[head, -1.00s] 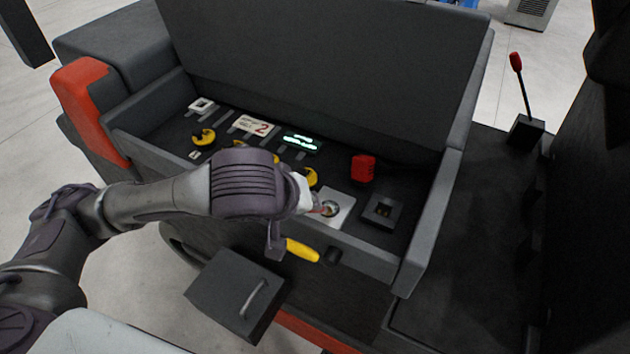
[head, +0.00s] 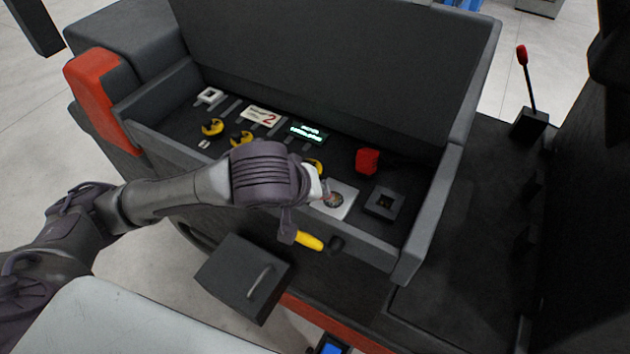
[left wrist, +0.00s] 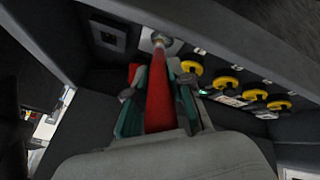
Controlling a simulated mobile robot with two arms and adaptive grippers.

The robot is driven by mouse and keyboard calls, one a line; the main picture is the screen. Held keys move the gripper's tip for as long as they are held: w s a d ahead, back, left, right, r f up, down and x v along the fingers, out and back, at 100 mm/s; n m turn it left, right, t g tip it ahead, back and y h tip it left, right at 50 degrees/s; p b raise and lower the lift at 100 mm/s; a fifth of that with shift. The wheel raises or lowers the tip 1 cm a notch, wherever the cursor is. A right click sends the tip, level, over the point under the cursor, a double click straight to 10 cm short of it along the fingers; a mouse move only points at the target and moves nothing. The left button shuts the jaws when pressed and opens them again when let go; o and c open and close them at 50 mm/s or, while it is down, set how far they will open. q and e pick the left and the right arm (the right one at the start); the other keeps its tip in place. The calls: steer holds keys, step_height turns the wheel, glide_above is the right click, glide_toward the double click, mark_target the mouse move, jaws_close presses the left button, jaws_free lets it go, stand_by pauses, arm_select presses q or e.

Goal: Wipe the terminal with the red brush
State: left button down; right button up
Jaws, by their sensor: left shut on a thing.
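My left gripper (head: 314,185) is over the front of the open dark compartment, and it also shows in the left wrist view (left wrist: 160,102). It is shut on the red brush (left wrist: 158,92), whose shaft points away between the fingers. The terminal is a pale square plate (head: 344,205) with a round metal centre, just right of the gripper in the head view; it also shows in the left wrist view (left wrist: 147,43). The brush's far end is at or very near the round centre; contact cannot be told. My right gripper is not in view.
The compartment holds a red block (head: 367,160), a black socket (head: 384,203), a lit green display (head: 308,133), a "2" label (head: 264,117) and yellow-black knobs (head: 212,127). Its front wall (head: 368,245) stands close below my gripper. A yellow handle (head: 309,241) sits outside.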

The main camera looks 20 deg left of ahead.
arm_select(q)
steer(key=shift+w+d+r+p, duration=0.15)
steer(key=shift+w+p, duration=0.3)
steer(key=shift+w, duration=0.35)
steer(key=shift+w+d+f+p, duration=0.1)
steer(key=shift+w+f+p, duration=0.1)
steer(key=shift+w, duration=0.25)
steer(key=shift+w+f+p, duration=0.1)
steer(key=shift+w+p, duration=0.05)
steer(key=shift+w, duration=0.25)
steer(key=shift+r, duration=0.1)
step_height(320, 180, up, 4)
steer(key=p, duration=0.5)
steer(key=shift+r, duration=0.1)
steer(key=shift+r+p, duration=0.7)
steer(key=shift+r, duration=0.1)
